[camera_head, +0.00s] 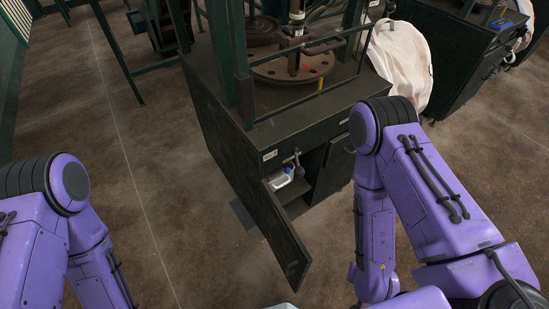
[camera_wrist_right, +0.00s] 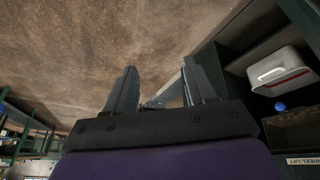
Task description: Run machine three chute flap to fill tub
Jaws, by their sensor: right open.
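A dark machine cabinet (camera_head: 225,120) stands in the middle of the head view, its low front door (camera_head: 285,235) hanging open. A white container (camera_head: 281,180) with a blue part sits inside the open compartment; the right wrist view also shows a white container (camera_wrist_right: 280,72) with a red stripe. My right gripper (camera_wrist_right: 161,85) is open, its two fingers apart beside the cabinet opening. A grey metallic piece shows between the fingers; I cannot tell what it is. My left gripper is out of view. I cannot identify a chute flap for certain.
A large pale bag (camera_head: 402,62) hangs at the cabinet's right side. Another dark cabinet (camera_head: 462,50) stands at the back right. Green frame posts rise from the middle cabinet. The brown floor (camera_head: 150,170) to its left is mostly clear.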

